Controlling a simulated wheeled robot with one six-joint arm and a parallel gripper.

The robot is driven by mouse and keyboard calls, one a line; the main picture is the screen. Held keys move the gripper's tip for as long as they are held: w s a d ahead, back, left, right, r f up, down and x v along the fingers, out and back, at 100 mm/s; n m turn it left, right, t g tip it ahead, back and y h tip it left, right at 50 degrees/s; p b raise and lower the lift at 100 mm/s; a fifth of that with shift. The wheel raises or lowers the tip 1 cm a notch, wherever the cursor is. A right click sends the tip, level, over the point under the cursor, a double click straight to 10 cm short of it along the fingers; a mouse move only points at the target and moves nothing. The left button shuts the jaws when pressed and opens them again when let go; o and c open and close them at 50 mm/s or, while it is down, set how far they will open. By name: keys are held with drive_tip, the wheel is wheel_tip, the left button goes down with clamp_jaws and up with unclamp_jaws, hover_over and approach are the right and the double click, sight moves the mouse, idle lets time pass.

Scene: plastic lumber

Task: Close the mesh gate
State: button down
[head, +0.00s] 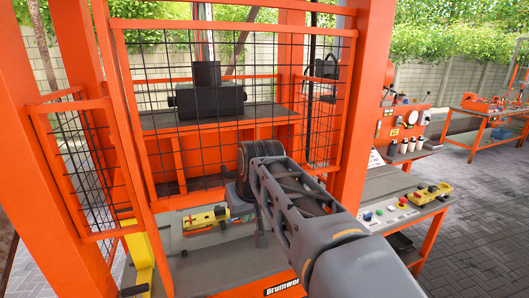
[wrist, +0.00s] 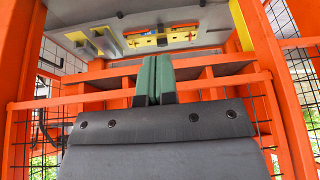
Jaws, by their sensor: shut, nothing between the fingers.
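The mesh gate (head: 127,110) is an orange frame with black wire mesh, in the middle of the head view. It spans the front of the press bay between the orange posts; I cannot tell whether it is fully shut. My arm reaches up in front of its lower part, and the wrist covers part of the lower bar. My gripper (wrist: 155,62) shows in the wrist view as two green-padded fingers pressed together, empty, in front of orange bars. Its fingertips are hidden in the head view, so contact with the gate is unclear.
A smaller mesh panel (head: 85,160) stands at the left. The dark press block (head: 210,98) shows behind the mesh. A control bench (head: 395,215) with buttons and a yellow box stands at the right. Paved floor (head: 490,200) is clear farther right.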

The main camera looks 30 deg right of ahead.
drive_tip(key=w+d+r+t+p, duration=0.1)
drive_tip(key=d+r, duration=0.3)
drive_tip(key=r, duration=0.3)
drive_tip(key=d+r+m+h+p, duration=0.1)
drive_tip(key=d+r, duration=0.2)
drive_tip(key=r, duration=0.3)
drive_tip(key=w+d+r+t+p, duration=0.1)
drive_tip(key=d+r, duration=0.3)
drive_tip(key=r, duration=0.3)
drive_tip(key=b+x, duration=0.1)
drive_tip(key=x, duration=0.8)
drive_tip(key=shift+d+f, duration=0.1)
drive_tip(key=shift+d, duration=0.05)
wheel_tip(320, 180, down, 2)
drive_tip(key=shift+s+f, duration=0.35)
drive_tip(key=shift+f, duration=0.6)
